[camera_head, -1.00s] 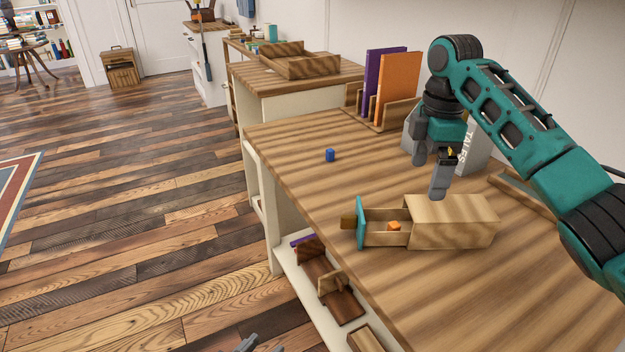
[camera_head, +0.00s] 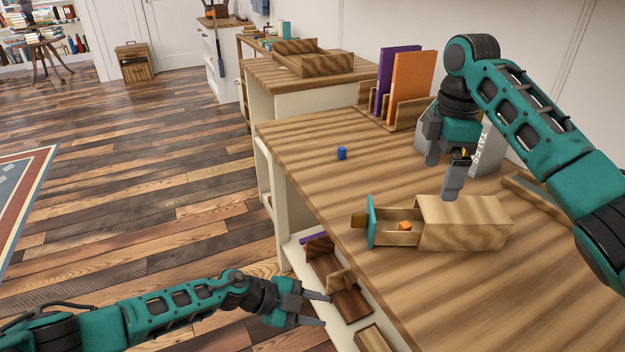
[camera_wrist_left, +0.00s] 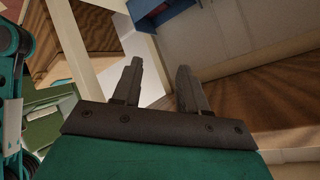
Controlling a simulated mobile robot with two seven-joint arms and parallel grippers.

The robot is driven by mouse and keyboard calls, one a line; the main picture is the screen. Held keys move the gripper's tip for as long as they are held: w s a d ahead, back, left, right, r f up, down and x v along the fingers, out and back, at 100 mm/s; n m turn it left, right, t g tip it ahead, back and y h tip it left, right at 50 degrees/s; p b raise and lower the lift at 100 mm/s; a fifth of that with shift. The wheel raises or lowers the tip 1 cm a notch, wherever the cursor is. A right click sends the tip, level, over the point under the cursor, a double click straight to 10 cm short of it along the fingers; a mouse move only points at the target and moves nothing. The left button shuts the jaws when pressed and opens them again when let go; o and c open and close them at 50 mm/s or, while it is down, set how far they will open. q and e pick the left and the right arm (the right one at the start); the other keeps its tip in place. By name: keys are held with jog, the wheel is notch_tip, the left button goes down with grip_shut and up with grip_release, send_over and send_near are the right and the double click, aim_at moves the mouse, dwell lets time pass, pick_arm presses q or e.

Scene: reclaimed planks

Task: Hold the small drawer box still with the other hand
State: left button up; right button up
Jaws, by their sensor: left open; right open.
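The small drawer box (camera_head: 465,224) lies on the wooden counter in the head view. Its drawer (camera_head: 398,238), with a teal front (camera_head: 371,221), is pulled out to the left. A small orange block (camera_head: 405,226) sits inside the drawer. My right gripper (camera_head: 442,176) is open above and behind the box, apart from it and empty. My left gripper (camera_head: 322,309) is open and empty, low at the counter's left side, in front of the shelf and well away from the box. It also shows in the left wrist view (camera_wrist_left: 158,78).
A small blue block (camera_head: 342,153) stands on the counter (camera_head: 300,135). Purple and orange books (camera_head: 411,88) stand in a holder at the back. The shelf below the counter holds wooden pieces (camera_head: 350,303). The counter in front of the box is clear.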

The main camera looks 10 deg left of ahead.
aim_at(427, 222)
pick_arm(q)
jog(key=w+a+r+n+g+y, duration=0.2)
jog(key=w+a+r+n+g, duration=0.15)
jog(key=w+r, duration=0.75)
pick_arm(e)
jog(key=shift+f, duration=0.2)
pick_arm(q)
notch_tip(427, 222, up, 14)
jog(key=d+m+g+h, duration=0.1)
jog(key=m+g, duration=0.1)
jog(key=shift+w+d, duration=0.2)
jog(key=shift+d, duration=0.1)
pick_arm(e)
notch_tip(427, 222, down, 12)
jog(key=shift+f, duration=0.25)
jog(key=c, duration=0.9)
